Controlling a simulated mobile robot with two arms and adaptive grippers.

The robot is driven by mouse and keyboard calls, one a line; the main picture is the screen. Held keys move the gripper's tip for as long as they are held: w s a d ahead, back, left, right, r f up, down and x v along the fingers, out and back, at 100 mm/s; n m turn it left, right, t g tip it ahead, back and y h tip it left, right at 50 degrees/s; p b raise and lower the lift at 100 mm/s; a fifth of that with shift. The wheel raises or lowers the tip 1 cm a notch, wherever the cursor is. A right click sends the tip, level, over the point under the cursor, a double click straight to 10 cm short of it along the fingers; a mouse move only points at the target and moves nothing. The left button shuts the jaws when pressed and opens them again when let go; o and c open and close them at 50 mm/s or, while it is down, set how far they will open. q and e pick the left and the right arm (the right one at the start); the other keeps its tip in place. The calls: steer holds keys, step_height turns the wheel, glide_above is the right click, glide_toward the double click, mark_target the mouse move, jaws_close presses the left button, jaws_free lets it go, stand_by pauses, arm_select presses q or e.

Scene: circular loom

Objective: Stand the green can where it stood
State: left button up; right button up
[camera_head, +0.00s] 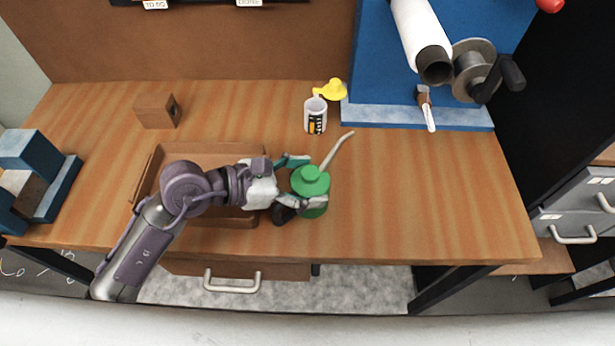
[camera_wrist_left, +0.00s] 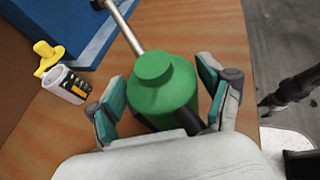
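The green can (camera_head: 309,183) is an oiler with a round cap, a dark handle and a long pale spout pointing up and right. It is upright near the front of the wooden table, just right of the shallow brown tray (camera_head: 237,222). My left gripper (camera_head: 305,180) has its teal-padded fingers against both sides of the can. In the left wrist view the can (camera_wrist_left: 164,97) fills the space between the fingers (camera_wrist_left: 163,90). The can's base is hidden, so I cannot tell whether it touches the table. My right gripper is out of view.
A blue stand (camera_head: 385,113) with a roller and crank is at the back right. A brown block (camera_head: 156,111) is at the back left. The table's right part is clear.

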arm_select(q)
steer(key=shift+o, duration=1.1)
steer(key=v, duration=1.2)
steer(key=shift+s, duration=0.1)
